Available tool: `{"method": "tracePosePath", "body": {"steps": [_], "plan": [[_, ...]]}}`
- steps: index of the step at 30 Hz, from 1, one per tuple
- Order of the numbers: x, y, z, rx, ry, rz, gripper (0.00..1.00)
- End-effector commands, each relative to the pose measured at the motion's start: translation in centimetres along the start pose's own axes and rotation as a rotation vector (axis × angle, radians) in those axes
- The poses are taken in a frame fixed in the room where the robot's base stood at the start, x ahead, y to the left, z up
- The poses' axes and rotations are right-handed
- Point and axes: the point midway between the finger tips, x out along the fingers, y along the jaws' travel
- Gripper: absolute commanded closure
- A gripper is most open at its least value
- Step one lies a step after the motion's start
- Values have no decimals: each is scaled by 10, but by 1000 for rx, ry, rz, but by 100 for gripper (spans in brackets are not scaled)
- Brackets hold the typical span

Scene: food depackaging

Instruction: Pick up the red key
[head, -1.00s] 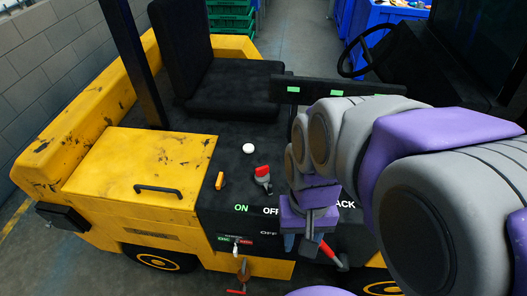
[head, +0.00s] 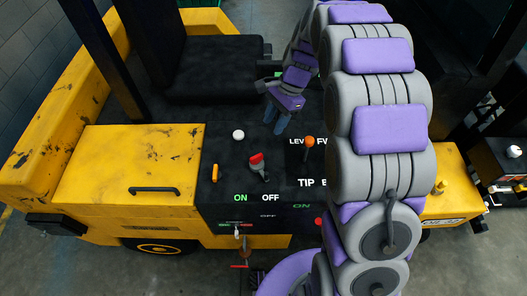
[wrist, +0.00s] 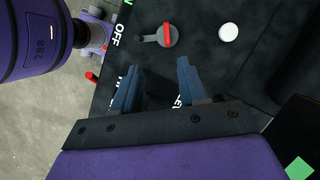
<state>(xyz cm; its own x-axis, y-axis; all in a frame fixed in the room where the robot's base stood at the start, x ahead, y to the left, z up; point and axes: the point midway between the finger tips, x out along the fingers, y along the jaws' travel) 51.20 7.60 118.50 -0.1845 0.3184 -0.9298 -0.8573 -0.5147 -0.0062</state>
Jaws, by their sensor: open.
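A red-topped key-like knob with a grey base (head: 258,165) stands on the black control panel above the ON and OFF labels. It also shows at the top of the wrist view (wrist: 167,36). My gripper (head: 276,124) is above the panel, beyond and slightly right of this knob, apart from it. In the wrist view its two blue fingers (wrist: 160,68) are spread with nothing between them. A small red bar (head: 239,266) is low at the vehicle's front; I cannot tell which red thing is the key.
The yellow vehicle has a black seat (head: 215,68). On the panel are a white knob (head: 238,134), a yellow-orange switch (head: 215,173) and an orange-topped lever (head: 309,142). My arm covers the panel's right side.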

Motion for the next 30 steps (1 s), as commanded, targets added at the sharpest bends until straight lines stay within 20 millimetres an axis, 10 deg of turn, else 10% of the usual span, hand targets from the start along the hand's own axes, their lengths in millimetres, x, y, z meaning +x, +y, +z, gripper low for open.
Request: {"method": "tracePosePath", "body": {"steps": [8,30], "plan": [[13,-16,-8,53,-18,-12,57],[128,-18,-4,50,-16,-11,57]]}}
